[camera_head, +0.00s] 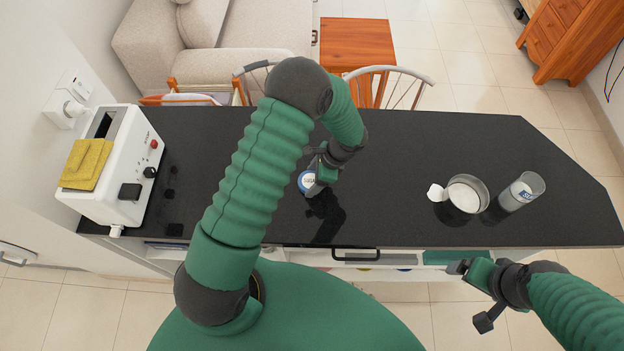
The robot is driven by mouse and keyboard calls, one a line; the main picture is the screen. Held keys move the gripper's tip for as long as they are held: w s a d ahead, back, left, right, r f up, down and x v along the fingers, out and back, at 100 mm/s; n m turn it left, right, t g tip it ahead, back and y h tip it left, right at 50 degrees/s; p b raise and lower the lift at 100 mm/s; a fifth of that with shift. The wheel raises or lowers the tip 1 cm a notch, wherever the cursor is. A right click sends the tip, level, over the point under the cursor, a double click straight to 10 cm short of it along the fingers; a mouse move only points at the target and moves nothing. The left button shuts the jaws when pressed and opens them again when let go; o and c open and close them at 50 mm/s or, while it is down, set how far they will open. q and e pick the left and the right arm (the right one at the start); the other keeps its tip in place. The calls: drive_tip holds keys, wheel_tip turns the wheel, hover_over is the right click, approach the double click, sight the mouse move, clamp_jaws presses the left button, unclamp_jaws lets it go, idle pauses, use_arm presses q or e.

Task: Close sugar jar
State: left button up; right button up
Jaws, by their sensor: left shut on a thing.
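My left gripper is shut on this lid; the arm hides part of the grip. My right gripper (476,294) is off the counter's near edge, with its fingers apart and nothing between them.
Chairs (398,73) line the far edge. The black counter (400,150) is clear mid-right.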

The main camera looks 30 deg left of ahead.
sight(308, 182)
use_arm(q)
drive_tip(key=shift+r, duration=0.65)
drive_tip(key=shift+s+d+r+b, duration=0.1)
drive_tip(key=shift+d+r+b, duration=0.15)
drive_tip(key=shift+r, duration=0.25)
drive_tip(key=shift+s+d+r+b, duration=0.1)
drive_tip(key=shift+r+b, duration=0.25)
drive_tip(key=shift+r, duration=0.15)
drive_tip(key=s+d+b, duration=0.1)
drive_tip(key=s+d, duration=0.1)
drive_tip(key=d, duration=0.2)
drive_tip(key=s+d+r+b, duration=0.1)
drive_tip(key=s+d, duration=0.2)
drive_tip(key=d, duration=0.1)
drive_tip(key=s+d+b, duration=0.1)
drive_tip(key=s+d, duration=0.1)
drive_tip(key=d, duration=0.3)
drive_tip(key=shift+s+d+r, duration=0.1)
drive_tip(key=shift+s+r, duration=0.2)
drive_tip(key=shift+s, duration=0.05)
use_arm(e)
drive_tip(key=x, duration=0.2)
drive_tip(key=s+x, duration=0.1)
drive_tip(key=x, duration=0.1)
drive_tip(key=shift+f, duration=0.15)
drive_tip(key=shift+c, duration=0.3)
